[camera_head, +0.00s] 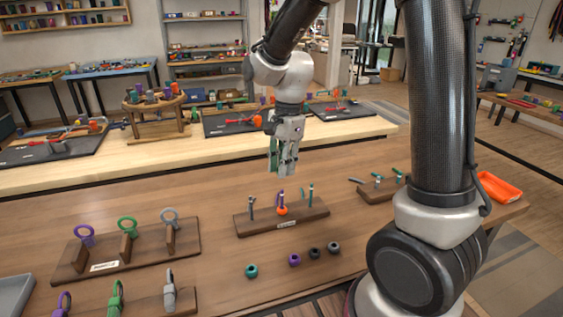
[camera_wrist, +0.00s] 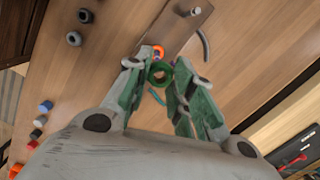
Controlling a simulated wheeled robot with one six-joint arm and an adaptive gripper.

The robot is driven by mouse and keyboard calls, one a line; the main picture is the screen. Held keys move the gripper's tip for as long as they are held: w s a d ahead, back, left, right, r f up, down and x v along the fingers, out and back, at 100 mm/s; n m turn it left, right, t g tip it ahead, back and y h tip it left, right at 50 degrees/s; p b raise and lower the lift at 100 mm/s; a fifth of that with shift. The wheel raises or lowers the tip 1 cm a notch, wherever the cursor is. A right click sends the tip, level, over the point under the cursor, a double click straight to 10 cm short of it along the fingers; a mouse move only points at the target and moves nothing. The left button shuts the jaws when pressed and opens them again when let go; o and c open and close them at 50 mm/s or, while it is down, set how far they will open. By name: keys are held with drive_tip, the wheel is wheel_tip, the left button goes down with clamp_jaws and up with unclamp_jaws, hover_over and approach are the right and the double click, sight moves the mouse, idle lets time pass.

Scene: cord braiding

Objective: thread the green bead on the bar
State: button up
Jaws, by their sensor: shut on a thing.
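My gripper (camera_head: 284,170) is above the wooden stand (camera_head: 262,225) in the head view, pointing down. In the wrist view my gripper (camera_wrist: 160,82) is shut on the green bead (camera_wrist: 154,79), which shows as a ring between the fingertips. The bead cannot be made out in the head view. The stand holds three upright bars: a grey bar (camera_head: 251,207) on the left, a purple bar (camera_head: 281,196) in the middle with an orange bead (camera_head: 282,211) around its foot, and a teal bar (camera_head: 311,195) on the right. The green bead is held apart from the stand, above it.
A teal bead (camera_head: 251,271), a purple bead (camera_head: 294,260) and two dark beads (camera_head: 314,254) lie in front of the stand. A rack with rings (camera_head: 128,251) stands at the left. An orange tray (camera_head: 499,188) lies at the right. Bare table separates stand and rack.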

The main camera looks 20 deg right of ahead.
sight(282, 190)
drive_tip(key=shift+f, duration=2.7)
clamp_jaws()
drive_tip(key=shift+f, duration=1.15)
drive_tip(key=o, duration=1)
unclamp_jaws()
